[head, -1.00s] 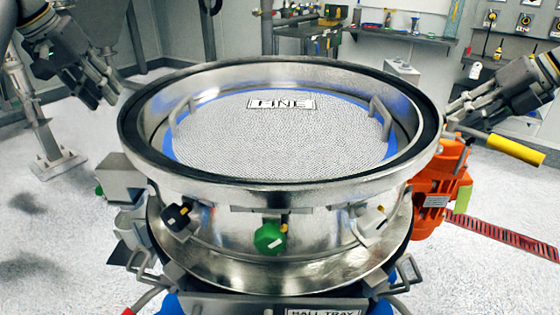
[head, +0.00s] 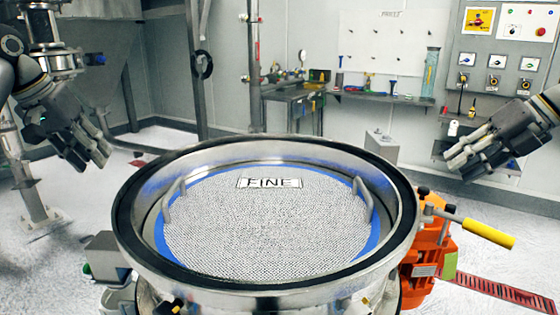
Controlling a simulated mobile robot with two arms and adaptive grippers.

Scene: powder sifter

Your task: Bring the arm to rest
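My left gripper (head: 88,150) is at the left, in the air beside the round steel sifter (head: 128,225) and apart from it. Its fingers point down and to the right and look empty; their gap is hard to make out. My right gripper (head: 455,160) is at the right, in the air above the yellow handle (head: 488,233). Its fingers point left and look empty; I cannot tell how far apart they are. Inside the sifter's rim lies a mesh screen (head: 265,225) with a blue ring, two side handles and a label reading FINE.
An orange motor unit (head: 430,255) sits against the sifter's right side. A workbench (head: 290,105) and a pegboard (head: 385,50) stand at the back wall. A control panel (head: 500,60) is at the upper right. A grey post (head: 30,185) stands at the far left.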

